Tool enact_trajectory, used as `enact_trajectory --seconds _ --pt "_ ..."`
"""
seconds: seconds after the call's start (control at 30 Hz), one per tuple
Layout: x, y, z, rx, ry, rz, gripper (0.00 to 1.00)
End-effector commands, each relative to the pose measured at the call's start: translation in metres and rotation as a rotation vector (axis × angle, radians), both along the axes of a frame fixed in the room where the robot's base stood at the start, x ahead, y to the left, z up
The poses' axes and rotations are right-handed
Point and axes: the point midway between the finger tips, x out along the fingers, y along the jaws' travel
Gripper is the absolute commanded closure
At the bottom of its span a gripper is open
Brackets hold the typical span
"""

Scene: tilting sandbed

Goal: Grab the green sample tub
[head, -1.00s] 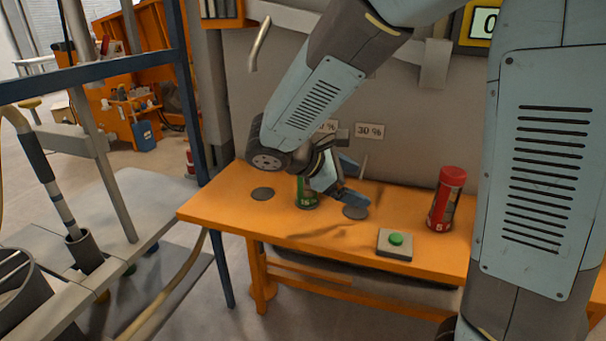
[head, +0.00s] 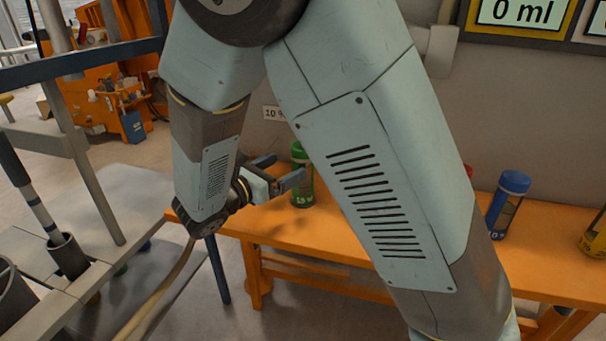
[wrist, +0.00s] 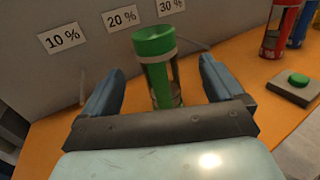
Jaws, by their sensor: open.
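The green sample tub (head: 301,178) stands upright on the orange bench, with a green lid and a dark see-through body. It also shows in the wrist view (wrist: 155,48), upright, between my finger lines and just beyond the gripper's palm. My gripper (head: 278,170) is open, with its blue fingers pointing right towards the tub. In the wrist view the two fingers (wrist: 160,80) stand left and right of the tub with gaps on both sides. The tub's lower part is hidden behind the gripper's dark palm bar.
A blue-lidded tub (head: 507,203) and a yellow tub (head: 594,236) stand farther right on the orange bench (head: 330,244). In the wrist view a red tub (wrist: 280,30) and a green button box (wrist: 295,86) are at right. Percent labels (wrist: 122,18) are on the back panel.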

Motion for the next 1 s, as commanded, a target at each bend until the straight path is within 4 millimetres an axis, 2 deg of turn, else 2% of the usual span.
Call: enact_trajectory --seconds 0.2,0.53,0.83,1.0 --pt "0.023 -0.025 0.0 0.0 0.0 -0.001 0.06" --pt "0.036 -0.036 0.0 0.001 0.0 0.001 0.06" --pt "0.065 -0.061 0.0 0.0 0.0 -0.001 0.06" --pt "0.071 -0.067 0.0 0.002 0.001 0.002 0.06"
